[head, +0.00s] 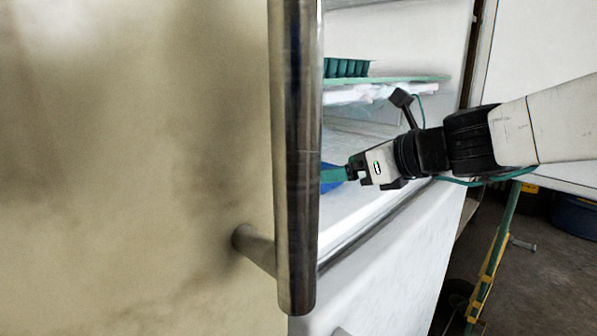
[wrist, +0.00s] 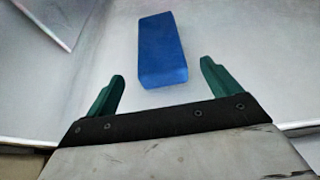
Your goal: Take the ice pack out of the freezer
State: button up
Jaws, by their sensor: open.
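The ice pack (wrist: 162,50) is a blue block lying on the pale freezer floor (wrist: 235,40) in the wrist view. My gripper (wrist: 161,80) is open, with its two green fingers apart; the near end of the ice pack lies in line with the gap between them. In the head view my gripper (head: 334,174) reaches into the open freezer (head: 350,215) from the right. Only a bit of blue, the ice pack (head: 330,186), shows at the fingertips there; the rest is hidden behind the door handle.
A metal door handle (head: 296,150) and a stained cream door (head: 130,170) fill the left of the head view. Above my gripper is a frosty shelf (head: 400,80) with a green tray (head: 346,68). A yellow and green ladder (head: 492,265) stands at the right.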

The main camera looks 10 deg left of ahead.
jog(key=x, duration=0.7)
jog(key=shift+w+a+f, duration=0.15)
jog(key=shift+w, duration=0.05)
jog(key=shift+c, duration=0.3)
jog(key=c, duration=1.3)
